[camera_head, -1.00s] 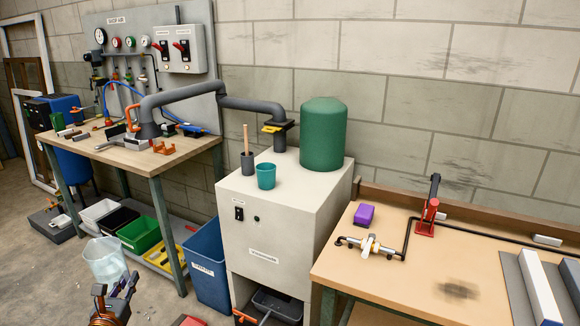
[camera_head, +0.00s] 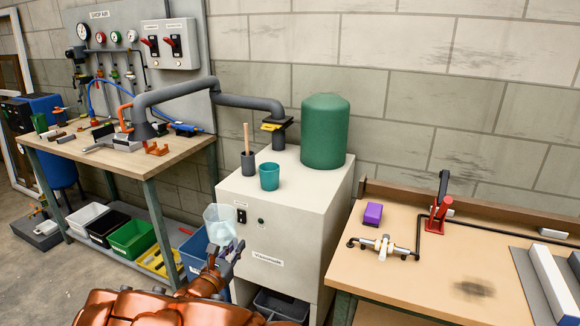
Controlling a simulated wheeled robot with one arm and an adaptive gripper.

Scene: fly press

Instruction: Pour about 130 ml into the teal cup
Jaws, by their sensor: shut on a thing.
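The teal cup (camera_head: 269,178) stands upright on top of the pale grey cabinet (camera_head: 295,192), near its front left. Its inside is dark and I cannot tell what it holds. My gripper (camera_head: 226,250) is shut on a clear, translucent jug (camera_head: 217,219). The jug looks roughly upright, in front of the cabinet's left front edge, lower than the teal cup and to its left. The liquid level in the jug cannot be made out. My copper-coloured arm fills the bottom of the view.
A dark holder with a wooden handle (camera_head: 248,166) stands just left of the cup. A green tank (camera_head: 325,132) stands behind right, and a grey duct (camera_head: 250,104) runs behind. A blue bin (camera_head: 192,251) is below the jug. The cabinet top's front is clear.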

